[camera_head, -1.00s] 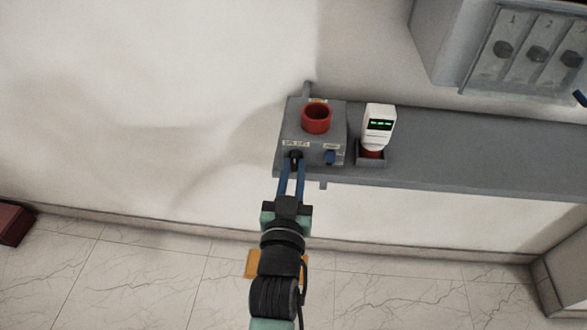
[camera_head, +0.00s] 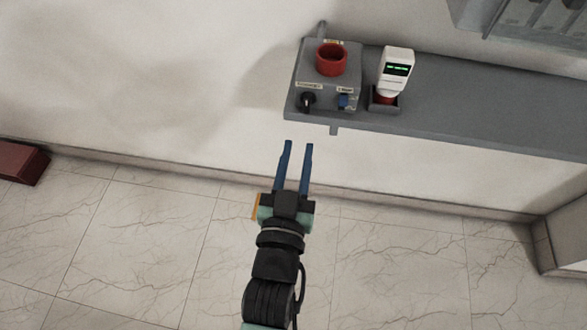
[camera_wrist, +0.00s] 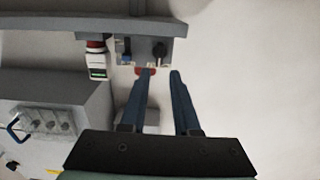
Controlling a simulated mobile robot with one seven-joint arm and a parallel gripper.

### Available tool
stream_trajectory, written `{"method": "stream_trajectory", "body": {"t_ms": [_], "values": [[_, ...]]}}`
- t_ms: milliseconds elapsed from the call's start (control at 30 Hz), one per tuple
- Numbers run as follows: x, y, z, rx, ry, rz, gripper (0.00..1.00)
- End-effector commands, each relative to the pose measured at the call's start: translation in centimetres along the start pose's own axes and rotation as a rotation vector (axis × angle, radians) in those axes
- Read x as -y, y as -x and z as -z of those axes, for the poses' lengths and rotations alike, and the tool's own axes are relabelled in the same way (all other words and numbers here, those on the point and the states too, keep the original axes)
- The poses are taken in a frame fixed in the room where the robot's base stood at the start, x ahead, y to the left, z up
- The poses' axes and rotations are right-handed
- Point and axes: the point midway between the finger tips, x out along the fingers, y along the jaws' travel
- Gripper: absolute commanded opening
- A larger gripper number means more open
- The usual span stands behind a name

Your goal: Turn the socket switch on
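The grey socket box (camera_head: 325,75) sits at the left end of the grey shelf, with a round red socket (camera_head: 331,59) on top. On its front are a black rotary switch (camera_head: 307,102) at left and a blue part (camera_head: 344,101) at right. In the wrist view the box (camera_wrist: 148,28) appears upside down, with the switch (camera_wrist: 160,49) visible ahead of the fingers. My gripper (camera_head: 298,144) is open and empty, below and in front of the box, apart from the switch. Its two blue fingers also show in the wrist view (camera_wrist: 160,72). The switch's exact angle is hard to read.
A white device with a green display (camera_head: 396,67) stands in a red-based holder right of the box. The grey shelf (camera_head: 480,118) runs right along the wall. A panel with knobs (camera_wrist: 45,120) shows in the wrist view. The floor below is clear around my arm.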

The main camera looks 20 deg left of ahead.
Motion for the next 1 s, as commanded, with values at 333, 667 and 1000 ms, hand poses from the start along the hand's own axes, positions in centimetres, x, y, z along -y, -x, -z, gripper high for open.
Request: {"method": "stream_trajectory", "body": {"t_ms": [333,667,1000], "values": [[0.0,3.4,0.0,0.001,-0.001,0.0,0.3],[0.0,3.6,0.0,0.0,-0.001,0.0,0.3],[-0.1,3.4,0.4,-0.007,0.0,-0.002,0.3]]}}
